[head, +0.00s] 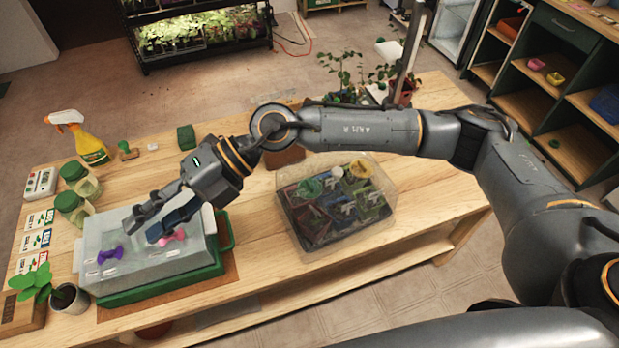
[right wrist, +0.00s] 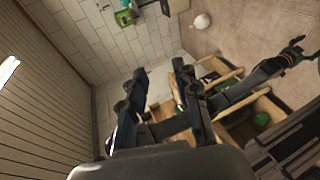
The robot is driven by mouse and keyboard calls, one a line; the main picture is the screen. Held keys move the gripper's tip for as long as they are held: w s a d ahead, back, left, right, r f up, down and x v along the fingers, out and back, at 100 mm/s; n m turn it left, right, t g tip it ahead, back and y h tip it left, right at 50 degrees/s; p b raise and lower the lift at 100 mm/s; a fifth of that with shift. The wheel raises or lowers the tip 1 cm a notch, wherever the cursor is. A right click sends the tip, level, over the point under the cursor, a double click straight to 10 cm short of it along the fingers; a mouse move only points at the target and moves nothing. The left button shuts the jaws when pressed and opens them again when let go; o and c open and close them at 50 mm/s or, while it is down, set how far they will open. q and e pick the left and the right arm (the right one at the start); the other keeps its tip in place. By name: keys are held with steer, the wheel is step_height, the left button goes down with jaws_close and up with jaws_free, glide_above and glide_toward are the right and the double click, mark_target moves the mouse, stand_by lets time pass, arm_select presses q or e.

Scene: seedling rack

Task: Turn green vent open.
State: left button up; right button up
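The green vent (head: 308,189) is a round knob on the clear lid of the seedling tray (head: 290,217) in the middle of the table. A white vent (head: 333,171) and a yellow vent (head: 360,169) are on the same lid. My right gripper (head: 142,229) is open and empty, well left of the green vent. It hangs over another clear lid, near a purple knob (head: 110,254) and a pink knob (head: 172,236). In the right wrist view its two fingers (right wrist: 163,105) are apart; no vent shows. A dark jointed shape (right wrist: 288,52) there may be my left gripper; its fingers are unclear.
The clear lid with the knobs stands on a green tray (head: 180,288) at the left. A yellow spray bottle (head: 90,148), green-lidded jars (head: 75,208) and a green block (head: 186,137) are behind it. A potted plant (head: 68,297) stands at front left. Bare wood lies between both trays.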

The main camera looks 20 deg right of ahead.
steer(key=w+d+f+t+h, duration=0.1)
steer(key=w+d+f+h, duration=0.55)
steer(key=d, duration=0.45)
steer(key=m+t+h, duration=0.1)
steer(key=t+h, duration=0.2)
steer(key=h, duration=0.4)
glide_toward(310, 184)
step_height(310, 184, down, 7)
steer(key=p, duration=0.5)
steer(key=shift+w+a+f, duration=0.15)
steer(key=shift+f, duration=0.55)
steer(key=shift+c, duration=0.2)
jaws_close()
